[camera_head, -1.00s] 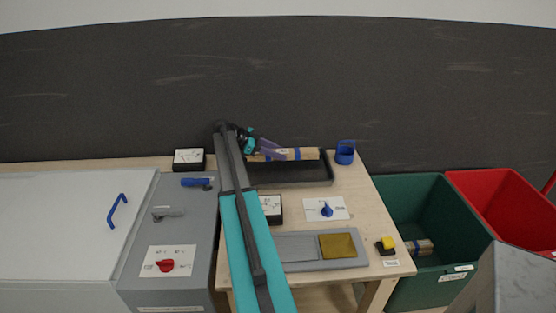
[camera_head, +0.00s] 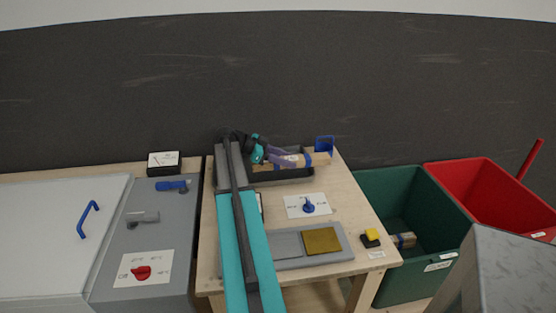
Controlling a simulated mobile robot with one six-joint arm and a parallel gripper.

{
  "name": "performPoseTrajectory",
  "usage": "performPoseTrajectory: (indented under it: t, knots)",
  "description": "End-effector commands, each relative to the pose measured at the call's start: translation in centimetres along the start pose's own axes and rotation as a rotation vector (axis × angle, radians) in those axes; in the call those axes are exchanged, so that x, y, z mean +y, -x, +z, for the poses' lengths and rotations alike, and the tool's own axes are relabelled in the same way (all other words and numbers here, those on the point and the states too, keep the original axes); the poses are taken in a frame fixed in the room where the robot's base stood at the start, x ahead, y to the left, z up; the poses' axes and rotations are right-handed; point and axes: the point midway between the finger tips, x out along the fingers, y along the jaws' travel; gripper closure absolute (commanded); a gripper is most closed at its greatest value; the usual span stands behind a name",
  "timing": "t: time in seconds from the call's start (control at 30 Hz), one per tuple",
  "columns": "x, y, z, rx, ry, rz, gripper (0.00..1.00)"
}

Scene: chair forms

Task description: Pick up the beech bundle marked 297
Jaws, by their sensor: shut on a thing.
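The beech bundle (camera_head: 318,159) is a pale wooden bundle with a blue band and a small white label, too small to read. It lies level over the black tray (camera_head: 290,176) at the back of the wooden table. My gripper (camera_head: 286,157) comes in from the left and is shut on the bundle near its left end. The fingers hide part of that end. I cannot tell how far the bundle is above the tray.
A blue holder (camera_head: 325,144) stands behind the bundle. The table (camera_head: 341,208) also bears a blue-knob panel (camera_head: 308,205), a grey plate with a gold square (camera_head: 322,241) and a yellow button (camera_head: 372,235). A green bin (camera_head: 430,222) holding another bundle (camera_head: 403,240) and a red bin (camera_head: 492,187) stand right.

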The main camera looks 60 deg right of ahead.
Motion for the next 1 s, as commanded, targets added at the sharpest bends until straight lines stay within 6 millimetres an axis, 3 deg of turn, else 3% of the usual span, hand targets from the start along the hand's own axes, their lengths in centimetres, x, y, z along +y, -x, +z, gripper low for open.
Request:
performPoseTrajectory:
  t: [0.2,1.0]
  knots:
    - [0.97,-0.84,-0.66,0.001,-0.001,0.000,0.96]
    - [0.93,-0.55,-0.59,0.001,0.004,-0.009,0.96]
